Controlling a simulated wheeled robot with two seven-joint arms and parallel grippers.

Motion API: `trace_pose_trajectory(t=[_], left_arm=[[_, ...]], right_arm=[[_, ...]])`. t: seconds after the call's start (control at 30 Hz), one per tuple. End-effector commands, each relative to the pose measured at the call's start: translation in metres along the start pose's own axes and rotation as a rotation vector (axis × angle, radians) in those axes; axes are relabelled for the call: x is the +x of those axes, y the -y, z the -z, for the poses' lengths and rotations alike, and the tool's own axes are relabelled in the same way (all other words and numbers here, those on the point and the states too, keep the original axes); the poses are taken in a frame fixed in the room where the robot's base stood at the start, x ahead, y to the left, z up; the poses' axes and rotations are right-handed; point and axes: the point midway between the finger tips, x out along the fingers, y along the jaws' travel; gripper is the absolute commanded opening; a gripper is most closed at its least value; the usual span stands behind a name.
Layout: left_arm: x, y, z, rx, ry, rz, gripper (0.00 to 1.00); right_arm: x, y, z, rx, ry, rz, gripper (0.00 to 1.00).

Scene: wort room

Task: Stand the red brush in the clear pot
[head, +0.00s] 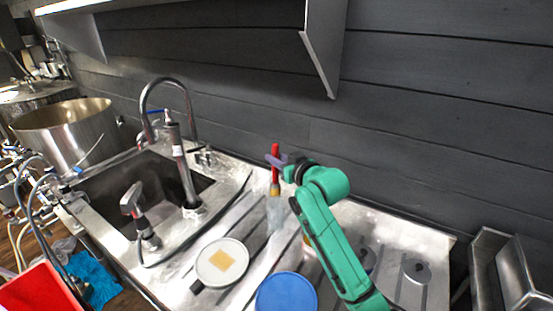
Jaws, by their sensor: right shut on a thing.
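The red brush (275,176) is upright, with its red handle on top and a yellowish part below. My right gripper (275,161), on the green arm, is shut on the handle near its upper part. The clear pot (275,216) stands on the metal drainboard directly beneath the brush. My left gripper is not in view.
A blue round thing (286,294) lies in front. The sink (115,192) with its tall tap (189,110) is left. Small grey round things (415,270) stand at right.

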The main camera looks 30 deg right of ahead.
Motion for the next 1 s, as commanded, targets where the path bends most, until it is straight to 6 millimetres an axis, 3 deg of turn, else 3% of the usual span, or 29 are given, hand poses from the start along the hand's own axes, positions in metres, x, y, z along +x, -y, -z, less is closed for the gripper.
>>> trace_pose_trajectory(t=[0.03,0.2,1.0], left_arm=[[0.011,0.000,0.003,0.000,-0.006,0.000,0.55],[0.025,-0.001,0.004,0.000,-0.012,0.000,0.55],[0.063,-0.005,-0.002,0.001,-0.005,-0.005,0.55]], right_arm=[[0.002,0.000,-0.009,0.000,-0.001,0.000,0.00],[0.004,0.000,-0.024,0.001,0.000,0.000,0.00],[0.018,0.000,-0.093,0.001,0.000,0.000,0.00]])
